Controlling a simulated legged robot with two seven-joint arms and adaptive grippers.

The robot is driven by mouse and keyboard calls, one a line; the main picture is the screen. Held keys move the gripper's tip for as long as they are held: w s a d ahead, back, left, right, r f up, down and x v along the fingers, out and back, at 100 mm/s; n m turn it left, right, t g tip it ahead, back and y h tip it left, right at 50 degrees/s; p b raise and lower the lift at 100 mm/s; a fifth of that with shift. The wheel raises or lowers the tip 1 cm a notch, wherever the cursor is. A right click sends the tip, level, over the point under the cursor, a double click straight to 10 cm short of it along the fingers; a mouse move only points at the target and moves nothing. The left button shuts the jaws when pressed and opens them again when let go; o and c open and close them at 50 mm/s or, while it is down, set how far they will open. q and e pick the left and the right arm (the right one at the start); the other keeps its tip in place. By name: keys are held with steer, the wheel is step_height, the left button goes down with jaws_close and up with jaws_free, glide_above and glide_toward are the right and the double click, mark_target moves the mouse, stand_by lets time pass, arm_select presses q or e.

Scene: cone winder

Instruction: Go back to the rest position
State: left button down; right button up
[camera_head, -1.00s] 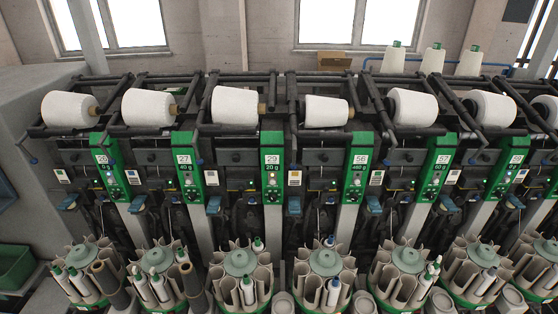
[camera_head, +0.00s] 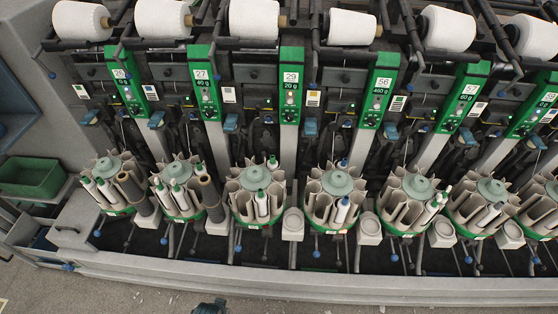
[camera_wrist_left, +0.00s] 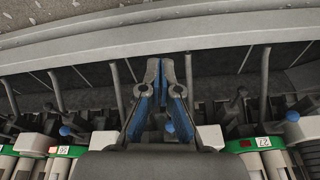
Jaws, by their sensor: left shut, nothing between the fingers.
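In the left wrist view my left gripper (camera_wrist_left: 160,68) shows its two grey fingers with blue inner pads. The fingertips are close together and nothing is held between them. The gripper is in front of the lower part of the cone winder, with the winder's front ledge (camera_wrist_left: 215,38) beyond the tips. In the head view a small dark part of my own arm shows at the bottom edge, left of centre. My right gripper is in neither view.
The cone winder has a row of white yarn cones (camera_head: 254,19) on top and green numbered panels (camera_head: 290,85). Round bobbin magazines (camera_head: 255,178) stand below, above a long grey front rail (camera_head: 300,283). A green bin (camera_head: 30,177) is at the left. Floor shows at bottom left.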

arm_select(q)
steer(key=s+f, duration=0.2)
steer(key=f, duration=0.7)
steer(key=s+f, duration=0.3)
steer(key=f, duration=0.5)
steer(key=s+a+f+g, duration=0.1)
steer(key=s+a+f, duration=0.1)
steer(key=s+f, duration=0.8)
step_height(320, 180, down, 2)
steer(key=shift+s+a+f+g, duration=0.1)
steer(key=shift+s+a+g, duration=0.05)
steer(key=shift+s+g, duration=0.2)
